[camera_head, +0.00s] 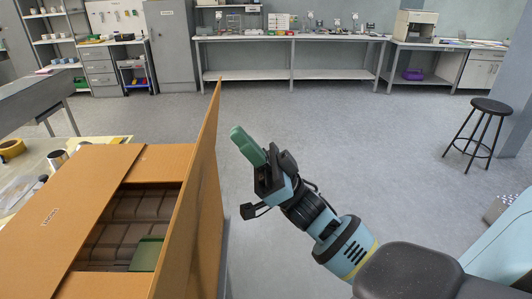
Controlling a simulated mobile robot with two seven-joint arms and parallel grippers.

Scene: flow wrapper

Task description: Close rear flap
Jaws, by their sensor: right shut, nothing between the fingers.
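A brown cardboard box (68,190) stands at the lower left. Its left flap, with small printing, lies folded flat. A far flap (160,160) and a near flap (108,286) also lie flat. The long right flap (204,190) stands upright along the right edge. No label shows which flap is the rear one. Through the gap I see rows of brown-grey packs (135,218) and a dark green item (147,255). My right gripper (242,140), with green fingers, is shut and empty, right of the upright flap and apart from it. My left gripper is not in view.
A table (110,140) with a tape roll (12,149) and a metal can (57,159) lies beyond the box at left. A black stool (490,106) stands at right. Workbenches (290,38) line the back wall. The middle floor is clear.

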